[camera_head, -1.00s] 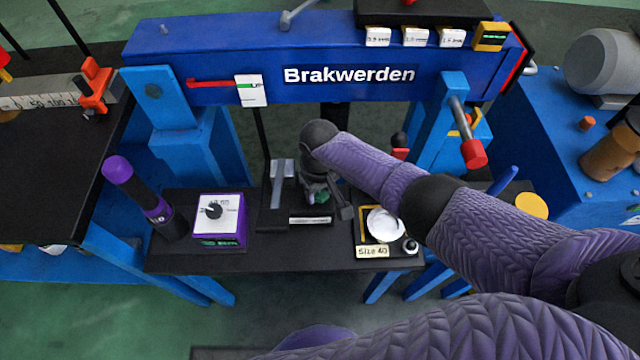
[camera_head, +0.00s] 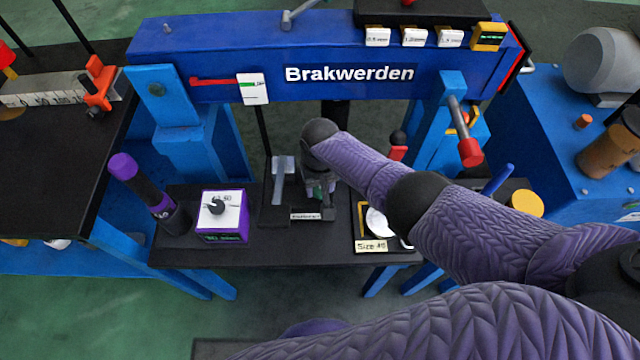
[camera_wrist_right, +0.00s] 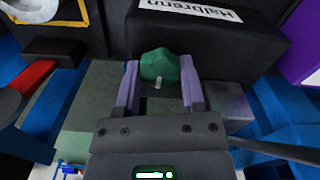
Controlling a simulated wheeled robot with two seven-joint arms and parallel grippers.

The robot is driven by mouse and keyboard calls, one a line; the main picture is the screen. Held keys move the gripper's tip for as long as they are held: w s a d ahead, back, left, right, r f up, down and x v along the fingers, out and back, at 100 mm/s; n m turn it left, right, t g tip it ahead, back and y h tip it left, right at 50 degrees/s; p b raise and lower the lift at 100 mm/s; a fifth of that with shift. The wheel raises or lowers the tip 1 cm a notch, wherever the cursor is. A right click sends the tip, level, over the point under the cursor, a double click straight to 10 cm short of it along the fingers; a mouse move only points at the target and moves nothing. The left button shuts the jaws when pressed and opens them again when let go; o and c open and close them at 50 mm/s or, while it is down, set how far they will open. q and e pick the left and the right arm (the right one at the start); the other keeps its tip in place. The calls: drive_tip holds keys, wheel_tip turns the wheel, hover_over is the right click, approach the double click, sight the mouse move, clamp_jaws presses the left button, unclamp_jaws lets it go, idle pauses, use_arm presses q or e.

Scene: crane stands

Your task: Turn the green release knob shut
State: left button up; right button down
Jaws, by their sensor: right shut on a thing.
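The green release knob (camera_wrist_right: 160,66) is a faceted knob with a small pale mark on its face, on the front of a black block labelled "Halbrenn" in the right wrist view. My right gripper (camera_wrist_right: 160,78) has its two purple fingers on either side of the knob and is shut on it. In the head view my right gripper (camera_head: 322,186) points down at the black stand (camera_head: 285,213) in the middle of the bench, and the knob is mostly hidden there. My left gripper is not in view.
A purple box with a dial (camera_head: 221,225) and a purple-capped cylinder (camera_head: 122,166) stand left of the black stand. A "Size 40" tray (camera_head: 371,246) lies right of it. The blue "Brakwerden" beam (camera_head: 250,50) spans behind, with a red-tipped lever (camera_head: 469,150) at its right.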

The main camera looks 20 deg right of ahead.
sight(319, 188)
drive_tip(key=shift+c, duration=1)
unclamp_jaws()
wheel_tip(319, 188, up, 7)
drive_tip(key=p, duration=0.5)
drive_tip(key=shift+w+f, duration=0.1)
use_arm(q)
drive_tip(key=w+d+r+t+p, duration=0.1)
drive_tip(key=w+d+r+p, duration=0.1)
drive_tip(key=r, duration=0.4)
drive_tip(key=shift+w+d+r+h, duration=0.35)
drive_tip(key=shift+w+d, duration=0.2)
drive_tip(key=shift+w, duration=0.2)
use_arm(e)
wheel_tip(319, 188, up, 3)
drive_tip(key=shift+r, duration=0.1)
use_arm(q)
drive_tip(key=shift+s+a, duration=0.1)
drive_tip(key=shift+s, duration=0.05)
